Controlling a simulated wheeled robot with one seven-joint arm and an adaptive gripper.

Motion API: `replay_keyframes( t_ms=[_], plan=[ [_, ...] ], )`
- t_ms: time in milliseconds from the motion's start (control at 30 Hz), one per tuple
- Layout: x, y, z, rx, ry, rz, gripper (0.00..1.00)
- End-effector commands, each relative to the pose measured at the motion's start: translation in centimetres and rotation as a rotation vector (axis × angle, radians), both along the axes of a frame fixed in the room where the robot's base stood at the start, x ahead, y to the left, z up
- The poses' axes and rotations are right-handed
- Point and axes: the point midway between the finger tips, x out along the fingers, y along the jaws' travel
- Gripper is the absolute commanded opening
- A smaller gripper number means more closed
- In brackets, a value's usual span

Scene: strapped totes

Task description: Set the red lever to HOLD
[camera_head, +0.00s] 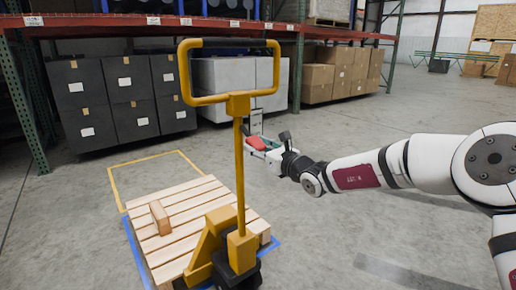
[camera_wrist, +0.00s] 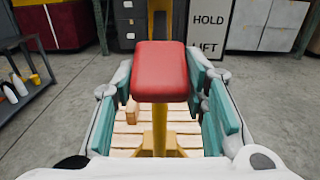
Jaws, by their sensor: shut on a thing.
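The red lever (camera_head: 257,143) sits beside the yellow post of the pallet jack (camera_head: 239,190). In the wrist view its red paddle (camera_wrist: 160,70) lies between the two teal finger pads. My gripper (camera_wrist: 160,88) is shut on it, one pad at each side. In the head view my gripper (camera_head: 265,148) reaches in from the right. A white plate (camera_wrist: 209,28) with the words HOLD above and LIFT below stands behind and right of the lever. The lever's pivot is hidden.
The jack's yellow loop handle (camera_head: 230,97) rises above my gripper. A wooden pallet (camera_head: 175,215) with a small wood block (camera_head: 160,217) lies on the floor at left. Black cabinets (camera_head: 125,98) and cardboard boxes (camera_head: 303,82) stand behind. Floor is clear behind my arm.

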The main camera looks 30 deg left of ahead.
Motion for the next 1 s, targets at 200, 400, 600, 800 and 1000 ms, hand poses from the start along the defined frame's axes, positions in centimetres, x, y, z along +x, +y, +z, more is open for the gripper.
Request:
replay_keyframes(
  t_ms=[200,400,600,800,1000],
  plan=[
    [-0.1,-0.1,0.7,-0.037,0.012,0.002,0.00],
    [-0.3,-0.2,1.4,-0.102,0.039,0.003,0.00],
    [-0.3,-0.4,1.9,-0.164,0.065,0.003,0.00],
    [-0.4,-0.6,2.8,-0.201,0.078,0.001,0.00],
    [-0.3,-0.6,2.9,-0.194,0.078,0.001,0.00]
  ],
)
